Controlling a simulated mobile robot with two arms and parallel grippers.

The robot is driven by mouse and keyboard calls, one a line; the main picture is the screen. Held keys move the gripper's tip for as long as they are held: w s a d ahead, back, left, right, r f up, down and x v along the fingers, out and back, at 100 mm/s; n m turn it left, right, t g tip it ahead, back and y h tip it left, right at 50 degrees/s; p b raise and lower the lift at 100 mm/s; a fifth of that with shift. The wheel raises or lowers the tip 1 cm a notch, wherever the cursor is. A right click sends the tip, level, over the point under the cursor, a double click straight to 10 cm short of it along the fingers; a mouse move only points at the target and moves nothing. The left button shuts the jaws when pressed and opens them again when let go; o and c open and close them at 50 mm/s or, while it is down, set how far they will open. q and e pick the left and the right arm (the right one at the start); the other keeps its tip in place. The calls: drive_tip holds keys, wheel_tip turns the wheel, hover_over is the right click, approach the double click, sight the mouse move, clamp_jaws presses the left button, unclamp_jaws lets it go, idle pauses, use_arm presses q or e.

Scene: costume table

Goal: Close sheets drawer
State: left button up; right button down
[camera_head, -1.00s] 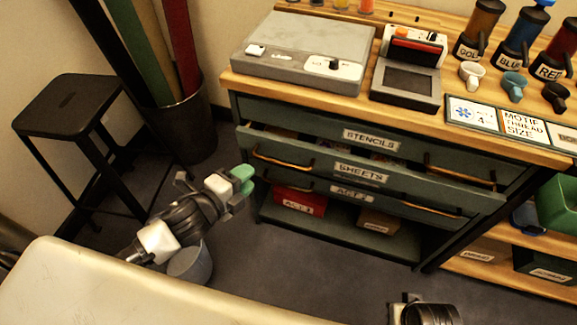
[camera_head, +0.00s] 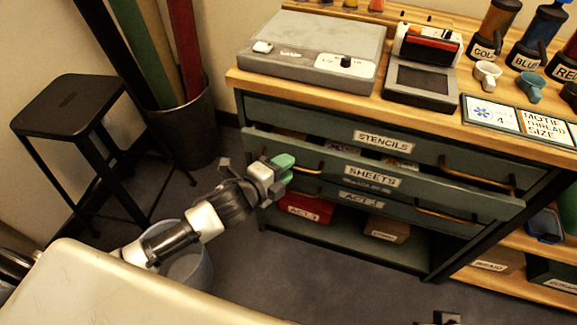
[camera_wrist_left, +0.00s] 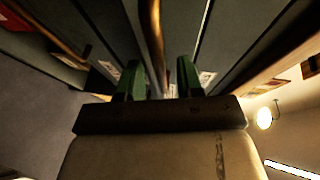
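The sheets drawer (camera_head: 350,171) is a green-grey front with a "SHEETS" label, standing out from the cabinet with some contents showing behind its top edge. Its left brass handle (camera_head: 310,170) is partly hidden by my left gripper (camera_head: 284,167), which is at the drawer front's left end. In the left wrist view, the green fingertips (camera_wrist_left: 160,78) are apart, with a brass handle bar (camera_wrist_left: 153,35) ahead between them. Contact cannot be told. A small dark part of my right gripper (camera_head: 437,318) shows at the bottom edge.
The stencils drawer (camera_head: 320,123) is above and the act drawer (camera_head: 355,200) below. A red box (camera_head: 306,206) and a brown box (camera_head: 386,229) lie on the lower shelf. A black stool (camera_head: 68,105) and a bin of rolls (camera_head: 185,130) stand left.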

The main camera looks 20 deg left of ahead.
sight(292, 153)
use_arm(q)
drive_tip(key=shift+x, duration=0.85)
clamp_jaws()
drive_tip(key=shift+w, duration=1.95)
drive_tip(key=shift+r, duration=0.1)
unclamp_jaws()
drive_tip(key=shift+w, duration=0.1)
